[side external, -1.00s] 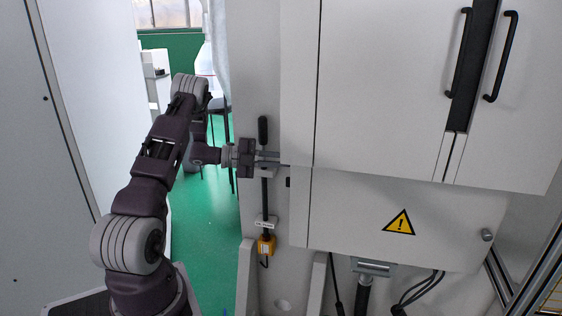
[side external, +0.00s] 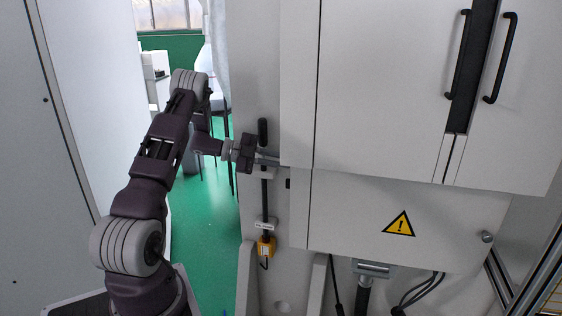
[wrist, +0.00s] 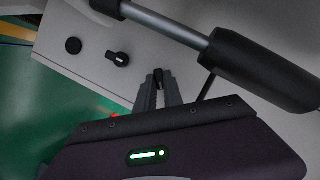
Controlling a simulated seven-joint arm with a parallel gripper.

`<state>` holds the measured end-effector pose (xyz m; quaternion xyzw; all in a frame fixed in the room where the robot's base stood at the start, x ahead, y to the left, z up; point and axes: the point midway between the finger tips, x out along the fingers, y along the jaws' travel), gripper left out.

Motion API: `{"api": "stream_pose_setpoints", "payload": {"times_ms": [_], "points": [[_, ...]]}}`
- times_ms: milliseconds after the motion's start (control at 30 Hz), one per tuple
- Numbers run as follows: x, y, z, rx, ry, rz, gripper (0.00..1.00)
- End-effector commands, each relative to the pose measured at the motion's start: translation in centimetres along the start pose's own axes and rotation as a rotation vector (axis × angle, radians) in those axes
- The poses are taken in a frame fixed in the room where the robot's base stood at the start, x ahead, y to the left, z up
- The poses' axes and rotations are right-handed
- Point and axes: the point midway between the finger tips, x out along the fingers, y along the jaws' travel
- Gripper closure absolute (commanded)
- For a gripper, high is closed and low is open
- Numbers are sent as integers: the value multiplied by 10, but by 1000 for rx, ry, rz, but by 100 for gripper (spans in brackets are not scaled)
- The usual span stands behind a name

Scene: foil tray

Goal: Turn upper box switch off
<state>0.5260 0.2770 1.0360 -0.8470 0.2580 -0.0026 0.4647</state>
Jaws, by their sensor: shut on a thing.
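My gripper (side external: 276,161) reaches the left side of the light grey cabinet (side external: 400,80), near its lower edge. Its fingers hide the contact spot in the side view. In the wrist view the fingertips (wrist: 159,80) are close together on a small black switch (wrist: 158,76) on the grey panel (wrist: 90,70). Another black rotary knob (wrist: 117,58) and a round black button (wrist: 73,45) sit to the left, apart from the fingers. I cannot tell the switch's exact turn angle.
A grey rod with a thick black grip (wrist: 262,68) crosses close to the right of the fingers. A black upright handle (side external: 263,131) stands beside the gripper.

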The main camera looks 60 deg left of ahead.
Motion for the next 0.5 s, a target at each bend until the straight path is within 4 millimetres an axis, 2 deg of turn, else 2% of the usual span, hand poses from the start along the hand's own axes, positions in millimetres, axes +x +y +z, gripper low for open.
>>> {"api": "stream_pose_setpoints", "payload": {"times_ms": [133, 167, 233, 267, 500], "points": [[0, 0, 0, 1, 0, 0, 100], [0, 0, 0, 1, 0, 0, 82], [0, 0, 0, 1, 0, 0, 69], [0, 0, 0, 1, 0, 0, 66], [0, 0, 0, 1, 0, 0, 66]]}}
